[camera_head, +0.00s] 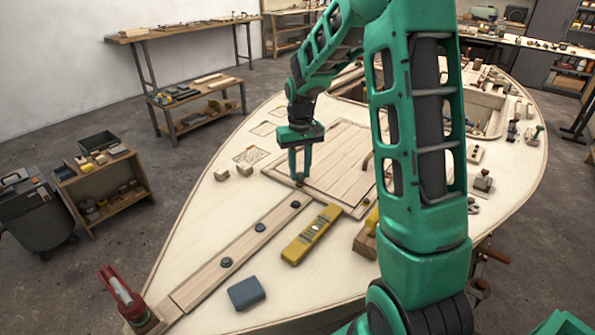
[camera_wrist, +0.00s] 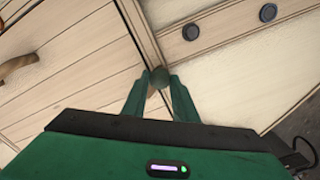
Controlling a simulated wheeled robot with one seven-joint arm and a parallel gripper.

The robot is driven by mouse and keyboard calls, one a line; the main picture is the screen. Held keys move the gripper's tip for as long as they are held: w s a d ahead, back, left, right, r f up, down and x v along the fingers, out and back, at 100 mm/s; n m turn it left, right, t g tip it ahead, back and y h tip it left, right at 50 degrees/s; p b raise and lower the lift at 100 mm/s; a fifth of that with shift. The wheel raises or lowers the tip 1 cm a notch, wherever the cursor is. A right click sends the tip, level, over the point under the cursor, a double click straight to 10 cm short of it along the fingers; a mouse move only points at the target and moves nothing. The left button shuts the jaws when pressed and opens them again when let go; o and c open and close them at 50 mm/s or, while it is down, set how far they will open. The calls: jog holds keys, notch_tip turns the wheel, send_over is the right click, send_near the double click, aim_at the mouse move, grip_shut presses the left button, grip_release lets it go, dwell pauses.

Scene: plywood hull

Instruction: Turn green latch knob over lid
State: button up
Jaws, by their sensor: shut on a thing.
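My gripper (camera_head: 300,180) points down at the near-left corner of the plank lid (camera_head: 333,165) on the hull deck. In the wrist view my gripper (camera_wrist: 158,84) has its fingers closed on a small dark green knob (camera_wrist: 159,76) at the lid's frame corner. The knob is mostly hidden between the fingers in the head view. The lid (camera_wrist: 75,75) lies flat in its frame, with a wooden handle (camera_wrist: 18,65) on it. Whether the latch lies over the lid cannot be told.
A plank with dark round knobs (camera_head: 227,262) runs toward the bow. Small wood blocks (camera_head: 244,169) sit left of the lid.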

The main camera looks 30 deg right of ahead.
aim_at(299, 175)
jog(key=m, duration=0.6)
jog(key=shift+w+r, duration=0.1)
jog(key=shift+w, duration=0.05)
jog(key=shift+m, duration=0.3)
jog(key=o, duration=1.1)
notch_tip(299, 175, up, 11)
jog(key=shift+f, duration=0.2)
jog(key=shift+a, duration=0.1)
dwell(0.3)
